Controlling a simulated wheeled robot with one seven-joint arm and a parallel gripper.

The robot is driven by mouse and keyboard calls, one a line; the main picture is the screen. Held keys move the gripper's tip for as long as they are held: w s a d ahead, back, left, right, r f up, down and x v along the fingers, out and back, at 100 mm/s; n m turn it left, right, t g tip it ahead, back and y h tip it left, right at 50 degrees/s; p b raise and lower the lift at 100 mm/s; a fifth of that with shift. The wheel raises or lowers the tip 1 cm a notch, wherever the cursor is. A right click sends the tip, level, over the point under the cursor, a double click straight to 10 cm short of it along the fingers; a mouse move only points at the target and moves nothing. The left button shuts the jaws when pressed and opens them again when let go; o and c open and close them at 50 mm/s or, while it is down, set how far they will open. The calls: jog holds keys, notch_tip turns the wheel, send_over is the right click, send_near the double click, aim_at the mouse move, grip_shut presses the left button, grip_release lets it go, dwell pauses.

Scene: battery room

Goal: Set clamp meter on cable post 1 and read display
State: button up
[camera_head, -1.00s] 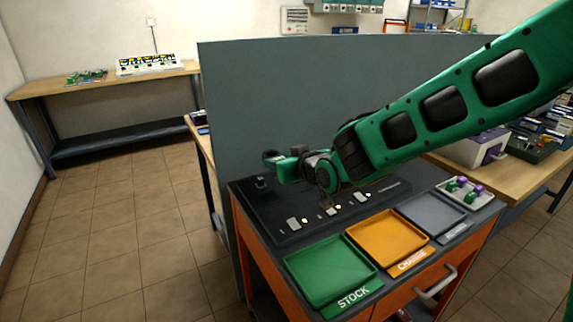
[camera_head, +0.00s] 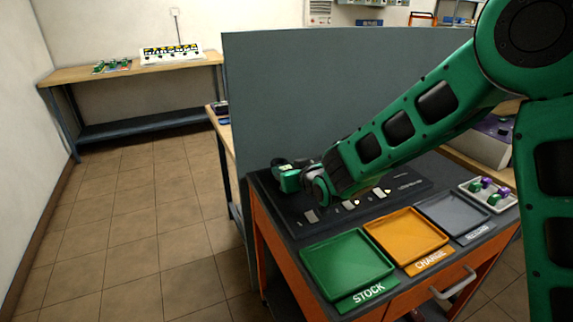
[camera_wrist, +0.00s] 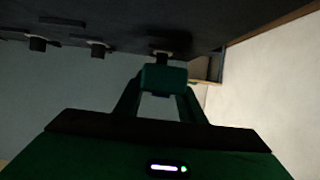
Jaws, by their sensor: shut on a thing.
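In the wrist view my gripper (camera_wrist: 162,92) has its two fingers closed on a small green block, which I take to be the clamp meter (camera_wrist: 163,76). Its far end is at a dark cable post (camera_wrist: 161,55); whether it surrounds or only touches it I cannot tell. Two more posts (camera_wrist: 97,49) stand to the left there. In the head view my gripper (camera_head: 284,167) is low over the far left corner of the black panel (camera_head: 283,207). The panel's post there is hidden behind the gripper. No meter display can be read.
Green (camera_head: 343,268), orange (camera_head: 408,238) and grey (camera_head: 455,215) trays lie along the front of the orange bench. A pale tray (camera_head: 481,200) with several green and purple items sits at right. A grey partition (camera_head: 290,90) stands right behind the panel.

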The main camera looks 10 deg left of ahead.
jog(key=shift+f, duration=0.85)
jog(key=shift+f, duration=0.55)
dwell(0.9)
jog(key=o, duration=1)
jog(key=shift+o, duration=0.2)
jog(key=shift+v, duration=5.4)
jog(key=shift+d, duration=0.1)
